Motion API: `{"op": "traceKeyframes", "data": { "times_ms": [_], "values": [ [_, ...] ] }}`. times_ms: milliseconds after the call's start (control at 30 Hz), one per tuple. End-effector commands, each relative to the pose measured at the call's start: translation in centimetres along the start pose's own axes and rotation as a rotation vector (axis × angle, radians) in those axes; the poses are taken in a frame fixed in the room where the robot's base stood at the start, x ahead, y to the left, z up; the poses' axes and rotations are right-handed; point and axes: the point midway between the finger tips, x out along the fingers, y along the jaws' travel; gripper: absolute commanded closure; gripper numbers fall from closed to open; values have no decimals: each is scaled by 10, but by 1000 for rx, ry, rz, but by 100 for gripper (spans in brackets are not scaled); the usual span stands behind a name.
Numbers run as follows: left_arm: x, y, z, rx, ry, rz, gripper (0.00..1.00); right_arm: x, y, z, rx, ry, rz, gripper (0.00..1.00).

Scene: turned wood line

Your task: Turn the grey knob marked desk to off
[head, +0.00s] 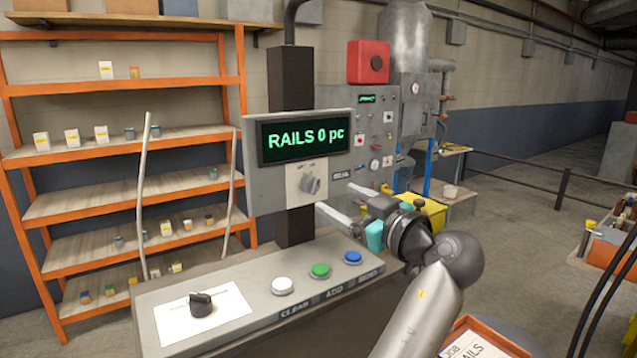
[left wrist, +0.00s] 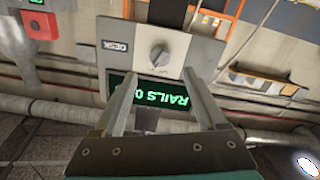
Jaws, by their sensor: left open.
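The grey knob (head: 310,184) sits on a pale plate below the green-lit "RAILS 0 pc" display (head: 304,136). It also shows in the left wrist view (left wrist: 159,55), beside the small label "DESK" (left wrist: 115,46). The plate's marks are too small to read, so I cannot tell its setting. My left gripper (head: 333,197) is open and empty, just right of the knob in the head view, fingers pointing towards it. In the left wrist view the fingertips (left wrist: 158,77) lie either side of the knob's line, apparently short of it. My right gripper is not in view.
The desk panel (head: 240,312) below carries a black knob (head: 201,303) and white, green and blue buttons (head: 320,271). A dark post (head: 291,90) holds the display box. An orange shelf (head: 118,145) stands left; a grey machine (head: 385,130) stands behind.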

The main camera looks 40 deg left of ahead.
Motion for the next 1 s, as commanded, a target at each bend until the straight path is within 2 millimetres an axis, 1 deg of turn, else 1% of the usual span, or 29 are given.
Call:
{"op": "traceKeyframes", "data": {
  "times_ms": [33,200,300,400,567,800,1000],
  "values": [
    [12,0,-3,4,3,-3,26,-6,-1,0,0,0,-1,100],
    [46,0,-2,4,3,-2,26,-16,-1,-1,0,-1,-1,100],
    [60,0,-2,3,2,-2,26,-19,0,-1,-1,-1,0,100],
    [70,0,-1,1,1,0,26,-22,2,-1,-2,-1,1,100],
    [77,0,0,0,0,0,26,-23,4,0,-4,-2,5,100],
    [77,0,1,0,-1,0,26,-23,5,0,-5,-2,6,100],
    [77,0,1,0,-1,0,49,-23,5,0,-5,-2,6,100]
  ]
}}
